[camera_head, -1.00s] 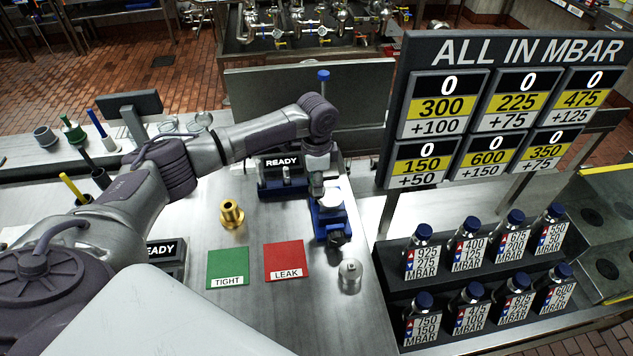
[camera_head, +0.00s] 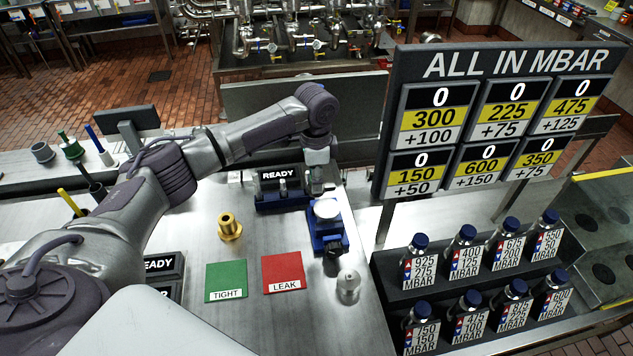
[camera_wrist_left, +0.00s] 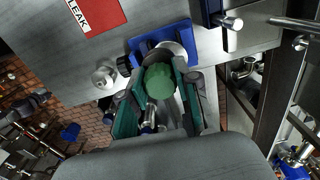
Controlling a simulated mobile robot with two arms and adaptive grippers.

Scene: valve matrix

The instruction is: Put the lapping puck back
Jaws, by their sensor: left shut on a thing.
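My left gripper (camera_head: 316,185) points down at the back of the blue fixture (camera_head: 333,243) on the bench; the arm partly hides it. In the left wrist view the gripper (camera_wrist_left: 158,76) is shut on a round green piece (camera_wrist_left: 158,82), which I take to be the lapping puck. The blue fixture (camera_wrist_left: 138,52) lies just beyond the fingertips, with a pale round part on it. I cannot tell whether the green piece touches it. My right gripper is not in view.
A brass fitting (camera_head: 229,227), the green TIGHT pad (camera_head: 226,280), the red LEAK pad (camera_head: 283,272) and a steel cylinder (camera_head: 348,285) are on the bench. A READY box (camera_head: 280,190) stands behind. The bottle rack (camera_head: 390,277) and sign (camera_head: 400,150) flank the right side.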

